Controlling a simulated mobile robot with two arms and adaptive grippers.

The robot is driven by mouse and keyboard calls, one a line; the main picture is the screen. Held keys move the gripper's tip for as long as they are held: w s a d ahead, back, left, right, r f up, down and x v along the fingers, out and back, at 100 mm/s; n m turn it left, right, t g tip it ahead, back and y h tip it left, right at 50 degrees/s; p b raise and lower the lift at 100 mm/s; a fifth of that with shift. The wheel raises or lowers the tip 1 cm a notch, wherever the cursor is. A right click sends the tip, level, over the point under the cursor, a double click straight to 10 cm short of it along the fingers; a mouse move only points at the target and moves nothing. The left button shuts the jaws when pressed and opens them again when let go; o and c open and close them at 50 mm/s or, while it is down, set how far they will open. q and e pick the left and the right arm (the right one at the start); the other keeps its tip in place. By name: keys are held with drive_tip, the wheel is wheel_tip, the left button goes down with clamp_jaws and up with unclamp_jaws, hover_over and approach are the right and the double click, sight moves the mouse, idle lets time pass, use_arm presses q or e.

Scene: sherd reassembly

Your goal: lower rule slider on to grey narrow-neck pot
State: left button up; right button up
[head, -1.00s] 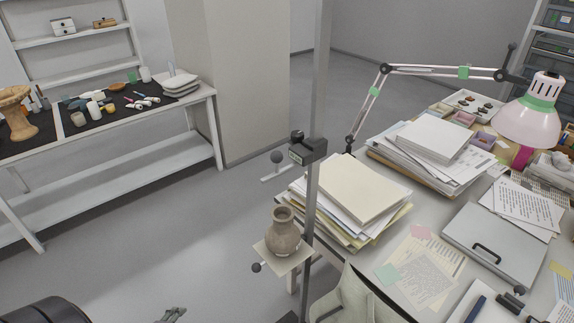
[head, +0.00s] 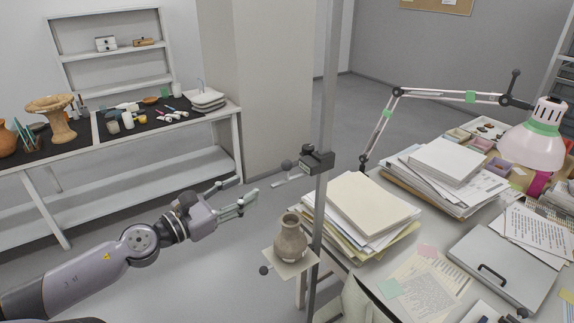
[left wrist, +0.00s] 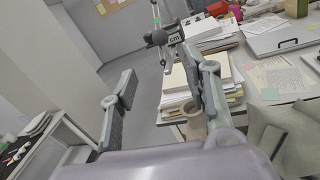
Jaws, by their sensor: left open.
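The rule slider (head: 318,160) is a dark block on a tall grey upright post, with a thin arm and round knob reaching left. It sits well above the grey narrow-neck pot (head: 291,241), clear of its rim. The pot stands upright on a small square plate (head: 272,262) beside the post. My left gripper (head: 246,189) is open and empty, left of the slider and pot, apart from both. In the left wrist view the slider (left wrist: 165,36) shows beyond the open fingers (left wrist: 168,76); the pot (left wrist: 194,125) is partly hidden behind the right finger. My right gripper is not in view.
A desk with paper stacks (head: 365,205), a grey case (head: 503,262) and a pink lamp (head: 530,148) stands right of the post. A white shelf bench (head: 160,185) with vessels and tools is at the back left. Open floor lies between.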

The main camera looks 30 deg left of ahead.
use_arm(q)
approach(282, 166)
drive_tip(key=w, duration=0.3)
drive_tip(key=shift+w+d+f, duration=0.1)
drive_tip(key=shift+w+d, duration=0.2)
drive_tip(key=shift+w, duration=0.4)
drive_tip(key=shift+w+d, duration=0.3)
drive_tip(key=shift+w, duration=0.35)
drive_tip(key=shift+w+d+p, duration=0.15)
drive_tip(key=shift+w+p, duration=0.4)
drive_tip(key=shift+w, duration=0.3)
drive_tip(key=shift+w+d+p, duration=0.15)
drive_tip(key=shift+w+p, duration=0.4)
drive_tip(key=shift+w, duration=0.25)
drive_tip(key=shift+w+d+f+p, duration=0.15)
drive_tip(key=shift+w+p, duration=0.1)
drive_tip(key=shift+w, duration=0.3)
drive_tip(key=shift+w+d+p, duration=0.15)
drive_tip(key=shift+w+p, duration=0.05)
drive_tip(key=shift+w, duration=0.35)
clamp_jaws()
